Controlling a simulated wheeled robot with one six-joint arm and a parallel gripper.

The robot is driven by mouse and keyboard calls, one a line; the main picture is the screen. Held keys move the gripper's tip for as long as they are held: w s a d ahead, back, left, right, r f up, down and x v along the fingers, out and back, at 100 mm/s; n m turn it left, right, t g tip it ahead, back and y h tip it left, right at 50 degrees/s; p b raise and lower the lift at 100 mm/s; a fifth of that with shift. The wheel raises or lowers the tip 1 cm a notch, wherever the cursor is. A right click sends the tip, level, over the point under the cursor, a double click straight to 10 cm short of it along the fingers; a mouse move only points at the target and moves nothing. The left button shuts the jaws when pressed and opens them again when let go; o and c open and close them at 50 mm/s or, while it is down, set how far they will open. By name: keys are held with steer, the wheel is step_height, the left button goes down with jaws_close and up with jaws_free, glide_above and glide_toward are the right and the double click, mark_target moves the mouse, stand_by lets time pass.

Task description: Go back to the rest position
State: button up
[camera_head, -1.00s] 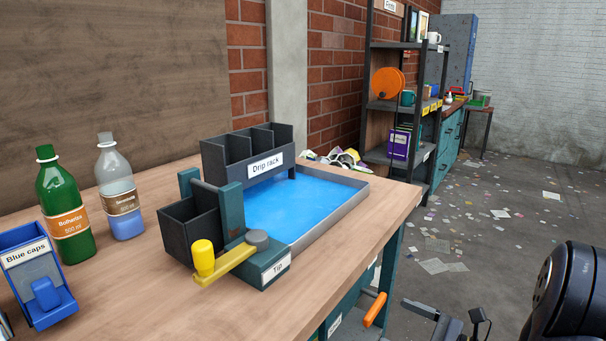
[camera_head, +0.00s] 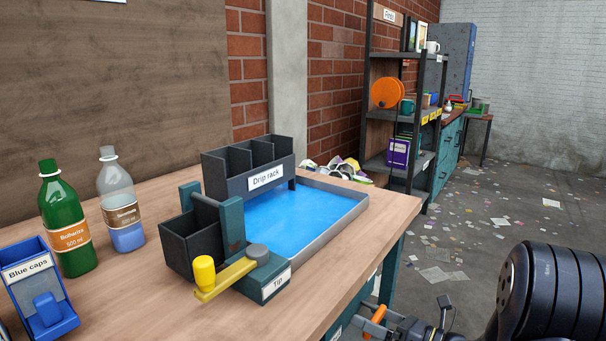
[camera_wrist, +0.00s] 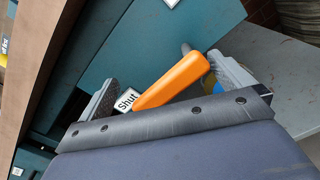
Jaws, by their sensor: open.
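My gripper (camera_head: 388,325) is low beside the front of the workbench, at the bottom of the head view. In the wrist view my gripper (camera_wrist: 170,78) has its two grey fingers wide apart, one on each side of an orange handle (camera_wrist: 172,80). The handle also shows in the head view (camera_head: 377,316), partly covered by my gripper. I cannot tell whether a finger touches it. A white label reading "Shut" (camera_wrist: 126,100) sits beside the handle. My dark arm fills the lower right of the head view.
The wooden bench (camera_head: 150,290) carries a blue tray (camera_head: 325,232) with a drip rack, a tip unit with a yellow lever (camera_head: 225,278), two bottles and a blue caps bin (camera_head: 38,290). A shelf stands behind. The floor at right is open, with scattered papers.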

steer(key=shift+w+r+m, duration=0.1)
steer(key=shift+r+m, duration=0.2)
steer(key=shift+m, duration=0.6)
steer(key=p+v, duration=0.4)
steer(key=v, duration=0.7)
steer(key=shift+p, duration=0.35)
steer(key=shift+w+d+r, duration=0.1)
steer(key=shift+w, duration=0.05)
